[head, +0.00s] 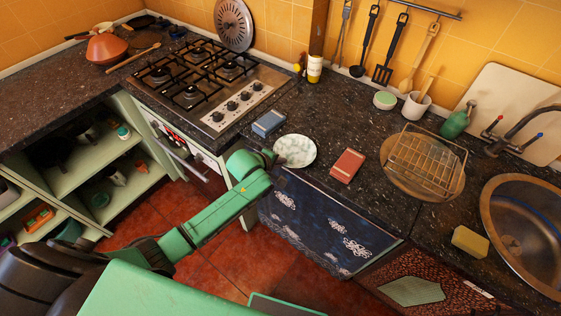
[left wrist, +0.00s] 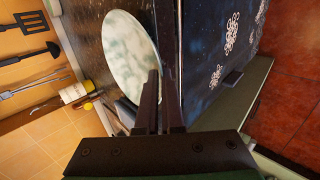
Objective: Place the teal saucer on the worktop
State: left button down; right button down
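The saucer (head: 295,150) is a round pale plate mottled with grey-green. It lies at or just over the front edge of the dark worktop (head: 325,122), right of the stove. My left gripper (head: 271,158) is at its near left rim. In the left wrist view the saucer (left wrist: 128,52) shows its face, and the left gripper's fingers (left wrist: 161,80) are close together at its rim, one over the face and one on the underside. Whether the saucer fully touches the worktop is hidden. My right gripper is not in view.
A blue box (head: 268,123) and a red box (head: 347,165) flank the saucer. A wire rack (head: 427,160) on a round board, a yellow sponge (head: 469,242) and the sink (head: 525,235) are further right. The stove (head: 212,88) is left. Bare worktop lies behind the saucer.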

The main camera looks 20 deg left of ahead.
pick_arm(q)
jog(key=c, duration=1.1)
grip_release()
jog(key=shift+o, duration=0.2)
jog(key=v, duration=1.2)
jog(key=shift+b, duration=0.3)
jog(key=shift+d+r, duration=0.1)
